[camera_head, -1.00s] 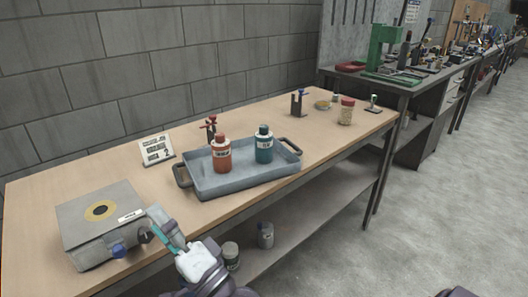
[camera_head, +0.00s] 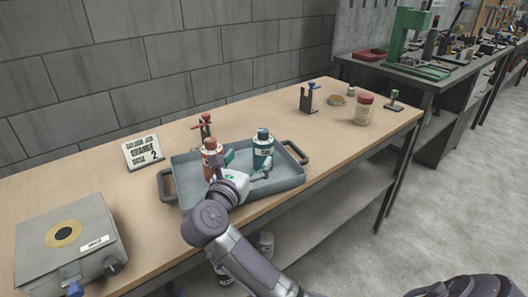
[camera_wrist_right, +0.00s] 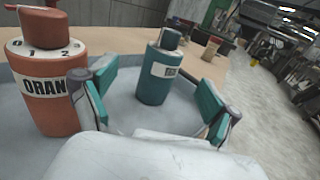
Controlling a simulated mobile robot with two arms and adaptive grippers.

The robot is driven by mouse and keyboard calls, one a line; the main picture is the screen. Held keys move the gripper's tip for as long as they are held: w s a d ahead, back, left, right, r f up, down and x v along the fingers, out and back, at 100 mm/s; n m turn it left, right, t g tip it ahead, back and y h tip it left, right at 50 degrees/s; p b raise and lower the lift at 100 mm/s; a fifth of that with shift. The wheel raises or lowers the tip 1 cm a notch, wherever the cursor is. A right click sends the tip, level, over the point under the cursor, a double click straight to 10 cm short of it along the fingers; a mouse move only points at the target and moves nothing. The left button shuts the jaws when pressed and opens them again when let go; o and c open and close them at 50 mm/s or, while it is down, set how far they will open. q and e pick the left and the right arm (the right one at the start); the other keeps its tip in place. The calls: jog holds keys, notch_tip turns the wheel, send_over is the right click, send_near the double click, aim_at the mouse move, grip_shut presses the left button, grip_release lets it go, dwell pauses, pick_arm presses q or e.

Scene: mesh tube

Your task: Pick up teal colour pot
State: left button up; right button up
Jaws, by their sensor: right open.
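The teal pot (camera_head: 263,150) is a bottle with a dark teal cap and a white label. It stands upright in the grey tray (camera_head: 186,194), on the right side. In the right wrist view the teal pot (camera_wrist_right: 155,75) stands ahead, between the open fingers and beyond them, not gripped. My right gripper (camera_head: 246,167) is open over the tray, between the orange bottle and the teal pot. It also shows in the right wrist view (camera_wrist_right: 155,98). The left gripper is not seen.
An orange bottle (camera_head: 211,160) stands close left of my right gripper, also in the right wrist view (camera_wrist_right: 45,85). A grey box (camera_head: 70,245), a sign card (camera_head: 142,152) and a jar with a red lid (camera_head: 363,110) are on the workbench (camera_head: 330,146).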

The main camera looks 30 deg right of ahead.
aim_at(260, 148)
jog(key=x, duration=0.3)
jog(key=shift+f, duration=0.1)
jog(key=x, duration=0.5)
jog(key=shift+s+d, duration=0.1)
jog(key=shift+d, duration=0.35)
jog(key=c, duration=1.3)
